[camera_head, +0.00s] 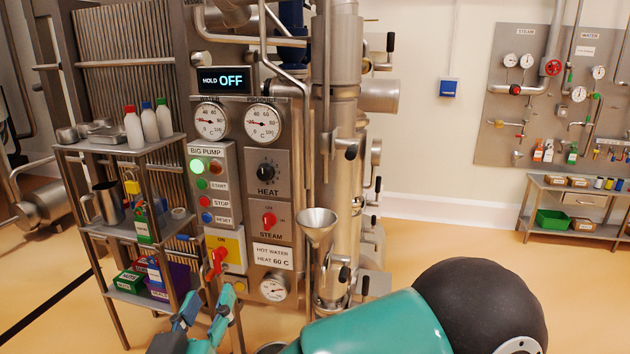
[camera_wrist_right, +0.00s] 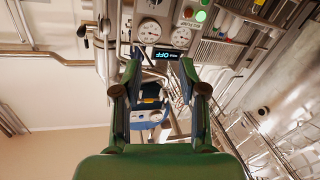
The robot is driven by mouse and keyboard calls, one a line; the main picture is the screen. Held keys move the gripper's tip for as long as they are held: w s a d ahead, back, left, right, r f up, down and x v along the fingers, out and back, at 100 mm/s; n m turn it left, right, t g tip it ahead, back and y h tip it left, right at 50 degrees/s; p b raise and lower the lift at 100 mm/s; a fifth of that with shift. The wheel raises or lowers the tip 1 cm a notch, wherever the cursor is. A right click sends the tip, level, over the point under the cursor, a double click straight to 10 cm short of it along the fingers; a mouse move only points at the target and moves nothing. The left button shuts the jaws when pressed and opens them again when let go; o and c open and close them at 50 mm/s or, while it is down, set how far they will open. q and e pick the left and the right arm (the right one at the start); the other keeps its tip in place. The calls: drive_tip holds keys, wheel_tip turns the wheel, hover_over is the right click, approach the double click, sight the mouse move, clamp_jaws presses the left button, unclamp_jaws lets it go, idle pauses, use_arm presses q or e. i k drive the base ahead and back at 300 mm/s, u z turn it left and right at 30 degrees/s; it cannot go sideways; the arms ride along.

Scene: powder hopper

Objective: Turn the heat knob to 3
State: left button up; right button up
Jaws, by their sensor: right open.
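The heat knob (camera_head: 265,169) is a round black dial on a grey plate marked HEAT, below the right-hand PRODUCT gauge (camera_head: 262,121). Its scale and pointer are too small to read. My right gripper (camera_head: 207,303) is low in front of the panel in the head view, below and left of the knob and apart from it. Its teal fingers are spread and empty. In the right wrist view the open fingers (camera_wrist_right: 161,66) frame the panel, which shows upside down; I cannot make out the heat knob there. My left gripper is not in view.
A display (camera_head: 223,80) reads HOLD OFF. The BIG PUMP box (camera_head: 213,185) has a lit green lamp. The red STEAM knob (camera_head: 269,219) lies below the heat knob. A red handle (camera_head: 218,262) and a steel funnel (camera_head: 317,224) stick out nearby. A shelf rack (camera_head: 118,148) stands left.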

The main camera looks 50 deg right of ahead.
sight(266, 172)
drive_tip(key=u, duration=0.3)
drive_tip(key=i, duration=0.1)
drive_tip(key=z, duration=0.85)
drive_tip(key=k, duration=0.6)
drive_tip(key=z, duration=0.3)
drive_tip(key=i, duration=1.6)
drive_tip(key=u, duration=0.3)
